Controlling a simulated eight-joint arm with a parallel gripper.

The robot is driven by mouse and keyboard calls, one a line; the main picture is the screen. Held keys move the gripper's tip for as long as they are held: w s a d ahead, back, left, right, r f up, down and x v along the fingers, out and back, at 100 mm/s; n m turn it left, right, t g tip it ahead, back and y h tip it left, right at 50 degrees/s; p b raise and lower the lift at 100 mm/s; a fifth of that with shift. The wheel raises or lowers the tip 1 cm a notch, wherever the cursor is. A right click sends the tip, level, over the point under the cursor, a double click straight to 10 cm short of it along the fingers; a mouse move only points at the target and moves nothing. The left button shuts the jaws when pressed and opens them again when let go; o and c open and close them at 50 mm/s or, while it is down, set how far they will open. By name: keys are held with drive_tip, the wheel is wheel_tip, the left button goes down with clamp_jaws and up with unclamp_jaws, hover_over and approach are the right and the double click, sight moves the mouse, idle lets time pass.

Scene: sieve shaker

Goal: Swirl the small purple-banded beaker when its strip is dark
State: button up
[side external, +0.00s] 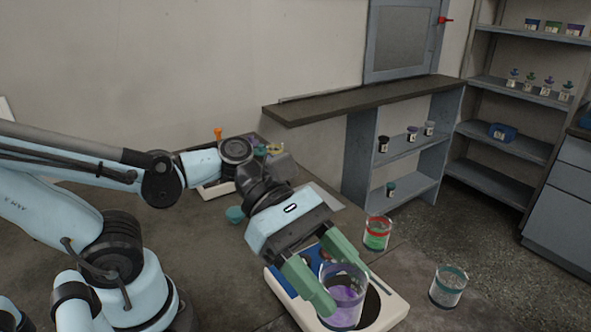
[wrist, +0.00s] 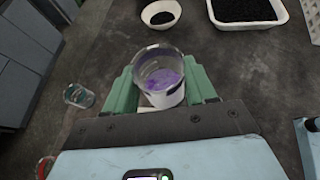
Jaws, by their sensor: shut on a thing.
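The small purple-banded beaker (side external: 345,298) is clear, with purple contents low inside. It also shows in the wrist view (wrist: 160,78), where I look into its mouth. My gripper (side external: 333,277) is shut on this beaker, one green finger on each side of its wall. In the side view the beaker overlaps a white and blue device (side external: 395,311) with a dark round top. I cannot tell whether it touches the device or hangs above it. I cannot make out the strip or its shade for certain.
A red-banded beaker with green contents (side external: 377,235) stands behind the device. A teal-banded beaker (side external: 448,287) stands to its right, near bare tabletop. The wrist view shows a white bowl (wrist: 146,20) and a white tray (wrist: 285,14), both holding dark granules.

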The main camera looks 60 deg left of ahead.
drive_tip(key=shift+s+d+r, duration=0.25)
drive_tip(key=shift+s+r, duration=0.05)
drive_tip(key=shift+s, duration=0.05)
wheel_tip(320, 180, up, 5)
drive_tip(key=shift+s, duration=0.1)
idle(0.5)
drive_tip(key=w+a+r+n+t+y, duration=0.3)
drive_tip(key=w+a+n+t+y, duration=0.1)
drive_tip(key=w+a, duration=0.5)
drive_tip(key=w+a+r+n+t+y, duration=0.3)
drive_tip(key=w+a+n, duration=0.5)
drive_tip(key=a, duration=0.3)
drive_tip(key=t+y, duration=0.1)
drive_tip(key=t, duration=0.1)
drive_tip(key=shift+w+t+y, duration=0.4)
drive_tip(key=shift+d, duration=0.1)
